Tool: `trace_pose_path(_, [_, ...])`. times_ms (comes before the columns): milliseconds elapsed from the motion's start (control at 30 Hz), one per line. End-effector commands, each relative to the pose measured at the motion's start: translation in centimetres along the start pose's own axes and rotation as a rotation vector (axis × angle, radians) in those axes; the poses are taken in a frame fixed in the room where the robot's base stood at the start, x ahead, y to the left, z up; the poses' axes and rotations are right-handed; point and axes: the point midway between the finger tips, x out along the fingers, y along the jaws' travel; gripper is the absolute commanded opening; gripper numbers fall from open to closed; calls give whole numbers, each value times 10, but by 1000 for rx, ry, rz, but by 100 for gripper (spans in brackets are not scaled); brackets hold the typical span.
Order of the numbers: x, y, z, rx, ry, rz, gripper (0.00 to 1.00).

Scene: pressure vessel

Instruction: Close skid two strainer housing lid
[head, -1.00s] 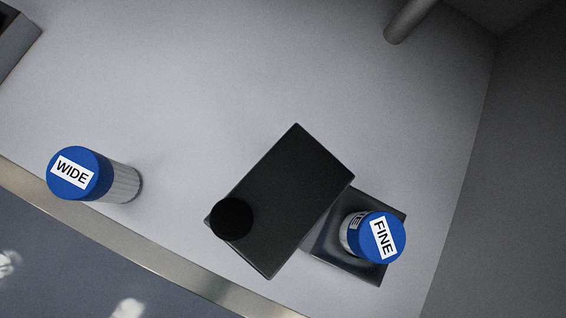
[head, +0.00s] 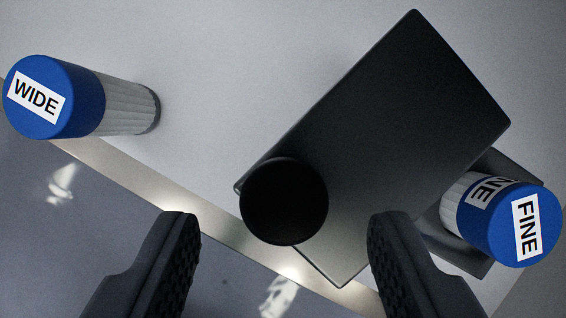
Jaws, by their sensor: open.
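A dark flat rectangular lid (head: 400,110) with a round black knob (head: 284,200) near its lower left edge fills the middle right of the head view. The strainer housing (head: 462,254) is a dark square box partly hidden beneath and beside the lid at right. A white ribbed cartridge with a blue cap labelled FINE (head: 524,226) stands in it. My gripper (head: 282,232) is open and empty, with its two dark fingers apart on either side of the knob in the picture. I cannot tell how far above the knob the fingertips are.
A second ribbed cartridge with a blue cap labelled WIDE (head: 52,97) stands on the light grey surface at left. The surface's front edge (head: 130,184) runs diagonally below it, with a darker floor beyond. The upper left of the surface is clear.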

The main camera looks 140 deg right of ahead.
Motion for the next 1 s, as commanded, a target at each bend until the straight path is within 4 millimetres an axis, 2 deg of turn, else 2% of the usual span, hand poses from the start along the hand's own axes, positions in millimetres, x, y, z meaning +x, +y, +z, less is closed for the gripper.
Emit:
trace_pose_path(100, [12,1,0,0,1,1,51])
trace_pose_path(300, [22,0,0,0,0,0,51])
trace_pose_path(633, [24,0,-1,0,0,0,51])
trace_pose_path(800, [24,0,-1,-1,1,1,4])
trace_pose_path(833, [24,0,-1,-1,1,1,0])
trace_pose_path(1000, [23,3,1,0,1,2,0])
